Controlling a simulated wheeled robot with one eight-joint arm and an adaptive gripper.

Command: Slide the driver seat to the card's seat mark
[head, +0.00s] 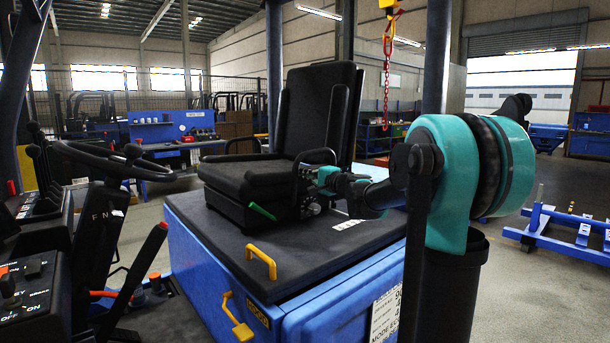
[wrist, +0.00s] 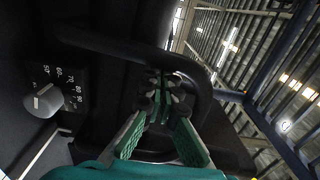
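The black driver seat (head: 262,172) stands upright on the dark top of the blue truck hood, its back to the right. A green lever (head: 263,211) sticks out at the front of its base. My gripper (head: 326,177) is at the seat's near side, by the armrest. In the wrist view my gripper (wrist: 164,88) has its green fingers converging inside the dark armrest loop (wrist: 205,100); whether anything is between the tips is unclear. A white card (head: 387,315) is on the hood's side, partly cut off, with "MODE ECO" legible.
A grey dial (wrist: 43,102) with numbers is left of the fingers in the wrist view. A yellow handle (head: 261,262) stands on the hood's front. A steering wheel (head: 108,155) and levers are at left. A red chain (head: 386,80) hangs behind the seat.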

